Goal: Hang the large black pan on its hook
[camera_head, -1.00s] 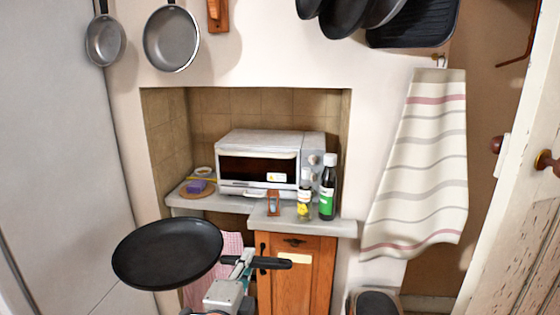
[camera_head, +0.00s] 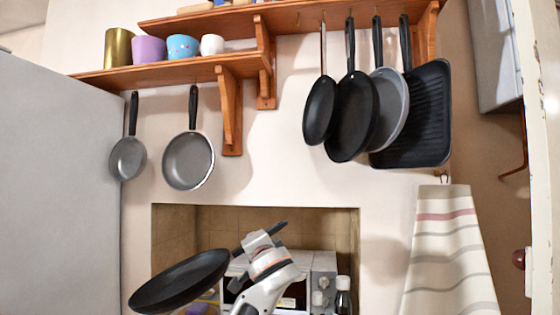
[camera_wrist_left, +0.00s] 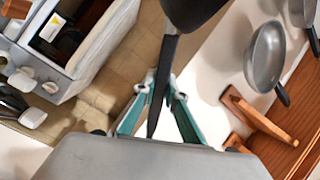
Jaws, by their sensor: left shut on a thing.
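The large black pan (camera_head: 180,282) is in the air in front of the wall recess, tilted with its handle up to the right. My left gripper (camera_head: 256,243) is shut on the pan's handle. The left wrist view shows the handle (camera_wrist_left: 166,72) between the teal fingers (camera_wrist_left: 160,98), with part of the pan (camera_wrist_left: 192,12) at the top. A row of small hooks lines the wooden shelf (camera_head: 180,66) above. One hook (camera_head: 298,19), left of the hanging dark pans, looks empty. My right gripper is out of view.
Two grey pans (camera_head: 188,160) hang left of a wooden bracket (camera_head: 230,110). Several dark pans and a square grill pan (camera_head: 418,115) hang at right. A toaster oven (camera_head: 322,275) stands behind my gripper. A striped towel (camera_head: 447,250) hangs at right. The wall between is bare.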

